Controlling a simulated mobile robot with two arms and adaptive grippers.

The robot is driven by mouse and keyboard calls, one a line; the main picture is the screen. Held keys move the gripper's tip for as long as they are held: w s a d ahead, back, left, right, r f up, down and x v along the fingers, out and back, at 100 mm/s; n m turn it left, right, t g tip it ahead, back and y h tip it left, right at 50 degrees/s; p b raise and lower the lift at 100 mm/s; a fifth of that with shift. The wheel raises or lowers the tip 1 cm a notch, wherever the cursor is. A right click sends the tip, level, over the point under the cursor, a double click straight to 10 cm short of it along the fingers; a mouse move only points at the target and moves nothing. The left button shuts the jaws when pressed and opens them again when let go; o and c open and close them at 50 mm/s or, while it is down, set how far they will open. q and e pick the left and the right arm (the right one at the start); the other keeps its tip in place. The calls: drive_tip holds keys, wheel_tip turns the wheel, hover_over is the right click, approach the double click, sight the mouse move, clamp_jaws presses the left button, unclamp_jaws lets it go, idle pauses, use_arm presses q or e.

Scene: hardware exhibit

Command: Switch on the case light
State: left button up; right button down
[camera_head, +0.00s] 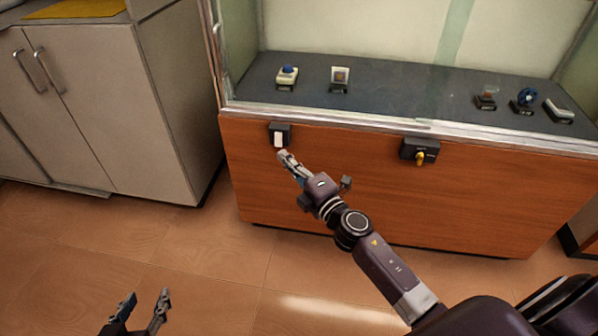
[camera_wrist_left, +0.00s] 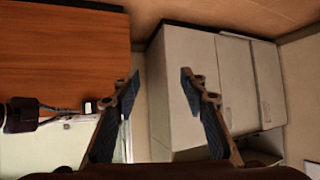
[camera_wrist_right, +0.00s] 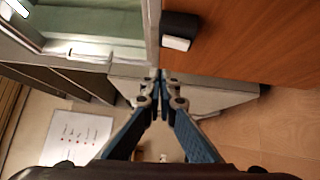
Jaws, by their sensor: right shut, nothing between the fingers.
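A white rocker switch (camera_head: 278,139) in a dark housing is mounted on the wooden front of the display case (camera_head: 330,185), below the glass at the left. It also shows in the right wrist view (camera_wrist_right: 177,43). My right gripper (camera_head: 283,155) is shut and empty, its tips just below the switch in the head view. In the right wrist view the fingertips (camera_wrist_right: 160,75) are together, apart from the switch in the picture. I cannot tell whether they touch it. My left gripper (camera_head: 145,298) is open and empty, low over the floor at the left.
A dark box with a yellow key-like knob (camera_head: 420,157) is on the case front farther right. Several small exhibits, including a blue-topped one (camera_head: 288,76), stand behind the glass. A grey cabinet (camera_head: 110,110) stands at the left. The floor between is clear.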

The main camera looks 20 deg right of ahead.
use_arm(q)
drive_tip(key=shift+s+a+f+g+y, duration=0.15)
drive_tip(key=shift+s+a+f+g, duration=0.15)
drive_tip(key=shift+s+f+g, duration=0.3)
drive_tip(key=shift+s+a+f+g+y, duration=0.15)
drive_tip(key=shift+s+a+f+g, duration=0.2)
drive_tip(key=shift+s+f, duration=0.45)
use_arm(e)
drive_tip(key=v, duration=0.6)
drive_tip(key=shift+s+r, duration=0.2)
drive_tip(key=shift+r, duration=0.35)
use_arm(q)
drive_tip(key=shift+d, duration=0.1)
